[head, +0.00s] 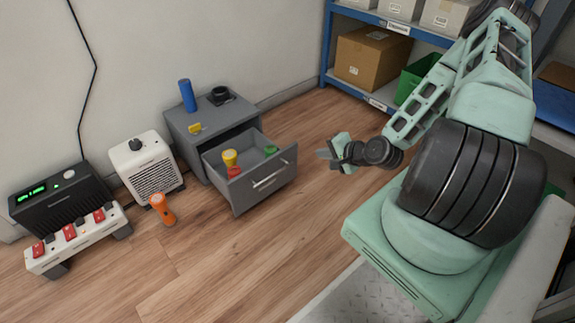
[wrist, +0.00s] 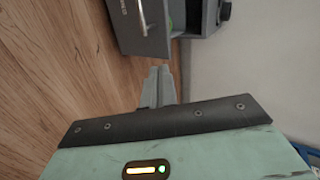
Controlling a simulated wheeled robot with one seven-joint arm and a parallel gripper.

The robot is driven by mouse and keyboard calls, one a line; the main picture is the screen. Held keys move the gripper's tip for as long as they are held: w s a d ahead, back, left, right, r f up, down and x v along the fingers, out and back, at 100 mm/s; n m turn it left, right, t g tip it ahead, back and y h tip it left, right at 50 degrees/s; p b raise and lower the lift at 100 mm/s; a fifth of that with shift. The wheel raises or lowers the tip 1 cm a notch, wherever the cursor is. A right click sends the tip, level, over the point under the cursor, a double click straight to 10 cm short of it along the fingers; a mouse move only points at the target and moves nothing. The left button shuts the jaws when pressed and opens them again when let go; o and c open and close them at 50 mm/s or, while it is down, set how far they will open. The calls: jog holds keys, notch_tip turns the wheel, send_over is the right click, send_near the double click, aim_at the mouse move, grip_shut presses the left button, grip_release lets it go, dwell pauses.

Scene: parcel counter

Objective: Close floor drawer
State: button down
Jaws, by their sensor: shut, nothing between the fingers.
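The grey floor drawer (head: 250,168) is pulled out of its low grey cabinet (head: 205,118) on the wooden floor. A bar handle (head: 269,179) runs across its front. Inside lie a yellow and red item (head: 231,161) and a green item (head: 270,150). My gripper (head: 322,153) is to the right of the drawer front, apart from it, with its fingers shut and empty. In the wrist view, my fingertips (wrist: 160,72) point toward the drawer front (wrist: 150,45), with a gap between them.
On the cabinet top are a blue cylinder (head: 187,95), a yellow block (head: 194,128) and a dark round item (head: 219,94). A white heater (head: 147,165), an orange flashlight (head: 162,208), a black clock unit (head: 62,198) and a power strip (head: 80,238) stand left. A blue shelf (head: 375,22) is behind right. Floor before the drawer is clear.

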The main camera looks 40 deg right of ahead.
notch_tip(320, 180, down, 3)
jog(key=m+b, duration=0.1)
jog(key=b, duration=0.5)
send_near(291, 146)
notch_tip(291, 146, down, 5)
jog(key=w+b, duration=0.1)
jog(key=w, duration=0.1)
jog(key=w+h+b, duration=0.1)
jog(key=shift+w+a+t+b, duration=0.3)
jog(key=shift+w+a+t, duration=0.05)
jog(key=shift+a+t, duration=0.05)
jog(key=shift+w+r, duration=0.25)
jog(key=shift+w, duration=0.35)
jog(key=shift+w+a, duration=0.1)
jog(key=shift+w, duration=0.5)
jog(key=w, duration=2)
jog(key=shift+a+p, duration=0.3)
jog(key=shift+a, duration=0.1)
